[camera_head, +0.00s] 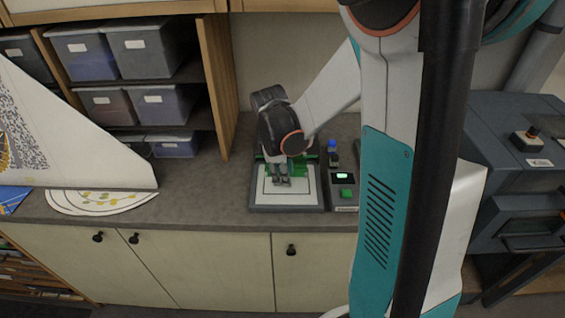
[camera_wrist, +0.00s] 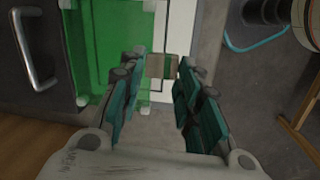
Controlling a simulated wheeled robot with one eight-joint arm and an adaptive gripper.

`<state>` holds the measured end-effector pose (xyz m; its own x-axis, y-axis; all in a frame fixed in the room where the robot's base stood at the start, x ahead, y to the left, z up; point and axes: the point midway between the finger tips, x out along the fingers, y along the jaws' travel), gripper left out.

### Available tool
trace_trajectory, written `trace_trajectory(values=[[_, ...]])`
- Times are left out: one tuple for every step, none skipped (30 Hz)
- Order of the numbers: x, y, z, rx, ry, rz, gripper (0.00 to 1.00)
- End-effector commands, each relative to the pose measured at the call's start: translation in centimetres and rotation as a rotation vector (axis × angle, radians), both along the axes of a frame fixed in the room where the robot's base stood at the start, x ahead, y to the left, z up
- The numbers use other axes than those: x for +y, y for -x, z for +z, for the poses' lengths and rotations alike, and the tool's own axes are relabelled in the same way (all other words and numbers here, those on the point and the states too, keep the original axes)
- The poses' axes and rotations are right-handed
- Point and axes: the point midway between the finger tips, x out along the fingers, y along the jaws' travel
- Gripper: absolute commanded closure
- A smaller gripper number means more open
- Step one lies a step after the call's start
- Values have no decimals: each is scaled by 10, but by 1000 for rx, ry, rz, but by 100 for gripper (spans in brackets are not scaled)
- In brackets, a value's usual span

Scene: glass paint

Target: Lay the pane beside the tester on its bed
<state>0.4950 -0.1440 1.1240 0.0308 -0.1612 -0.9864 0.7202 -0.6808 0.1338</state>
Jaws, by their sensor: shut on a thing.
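The tester (camera_head: 343,205) stands on the counter, with a lit green display, a green button and a blue-topped part. Its bed (camera_head: 316,202) is a pale plate with a dark line and grey rim, to the left of the controls. My gripper (camera_head: 281,181) points down over the bed. The green see-through pane (camera_wrist: 108,40) fills much of the upper left of the wrist view; only green bits show behind my gripper in the head view.
Shelves with grey bins (camera_head: 142,53) stand behind. A dark machine (camera_head: 505,170) stands at the right. Counter left of the bed is clear.

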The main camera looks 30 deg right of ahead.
Motion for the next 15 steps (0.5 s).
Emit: trace_trajectory(values=[[0,0,-2,0,0,0,100],[0,0,-4,0,0,0,100],[0,0,-5,0,0,-1,100],[0,0,-7,0,0,-1,100],[0,0,-8,0,0,-1,100],[0,0,-11,0,0,-1,100],[0,0,-13,0,0,-1,100],[0,0,-15,0,0,-1,100],[0,0,-19,0,0,-1,100],[0,0,-22,0,0,-1,100],[0,0,-25,0,0,-1,100],[0,0,-29,0,0,-1,100],[0,0,-32,0,0,-1,100],[0,0,-35,0,0,-1,100],[0,0,-39,0,0,-1,100]])
